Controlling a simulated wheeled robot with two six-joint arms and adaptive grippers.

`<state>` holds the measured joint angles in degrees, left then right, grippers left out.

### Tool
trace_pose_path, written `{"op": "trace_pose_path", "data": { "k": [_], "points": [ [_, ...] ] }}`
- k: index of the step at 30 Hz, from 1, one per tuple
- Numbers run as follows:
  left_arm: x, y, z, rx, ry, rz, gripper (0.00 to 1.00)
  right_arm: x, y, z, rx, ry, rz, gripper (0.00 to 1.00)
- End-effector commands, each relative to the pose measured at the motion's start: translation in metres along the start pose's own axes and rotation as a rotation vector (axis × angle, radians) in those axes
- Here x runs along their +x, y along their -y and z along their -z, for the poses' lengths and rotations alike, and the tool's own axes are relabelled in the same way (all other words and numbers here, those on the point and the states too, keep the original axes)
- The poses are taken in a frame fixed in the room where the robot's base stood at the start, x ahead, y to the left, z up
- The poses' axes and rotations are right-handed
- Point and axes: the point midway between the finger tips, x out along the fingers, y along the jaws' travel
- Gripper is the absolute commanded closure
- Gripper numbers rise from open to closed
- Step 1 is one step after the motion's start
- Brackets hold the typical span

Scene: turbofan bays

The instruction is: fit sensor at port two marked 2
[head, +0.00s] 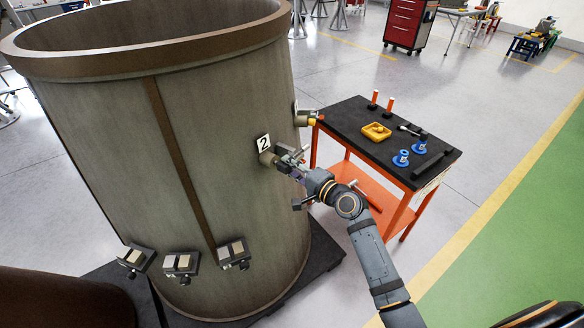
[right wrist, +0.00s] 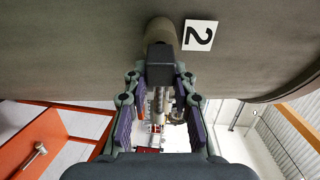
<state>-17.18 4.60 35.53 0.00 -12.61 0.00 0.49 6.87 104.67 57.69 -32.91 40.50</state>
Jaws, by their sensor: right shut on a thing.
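Port two (head: 267,158) is a short round boss on the side of the large brown-grey casing (head: 215,110), with a white plate marked 2 (head: 264,143) beside it. In the right wrist view the boss (right wrist: 160,31) and the plate (right wrist: 199,36) are just ahead. My right gripper (right wrist: 160,92) is shut on the sensor (right wrist: 160,66), a dark block with a paler stem between the fingers. The block lines up with the boss and overlaps its end; I cannot tell how far it is seated. My left gripper is not in view.
An orange cart with a black top (head: 345,112) stands right of the casing, holding a yellow tray (head: 377,132), blue-based parts (head: 401,158) and a dark bar (head: 433,165). Another port with a yellow ring (head: 306,118) is farther right. Several blocky brackets (head: 182,264) sit low on the casing.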

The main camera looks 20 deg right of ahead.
Motion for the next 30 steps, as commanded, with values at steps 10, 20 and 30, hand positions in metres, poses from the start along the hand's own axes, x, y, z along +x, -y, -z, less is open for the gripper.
{"op": "trace_pose_path", "data": {
  "k": [10, 20, 30],
  "points": [
    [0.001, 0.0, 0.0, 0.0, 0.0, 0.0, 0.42, 0.005, 0.001, -0.001, 0.001, 0.0, 0.002, 1.0],
    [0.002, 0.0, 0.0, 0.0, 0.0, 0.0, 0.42, 0.01, 0.001, -0.001, 0.001, 0.0, 0.002, 1.0],
    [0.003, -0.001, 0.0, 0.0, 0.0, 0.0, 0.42, 0.015, 0.001, -0.003, 0.0, 0.001, 0.001, 1.0]
  ]
}}
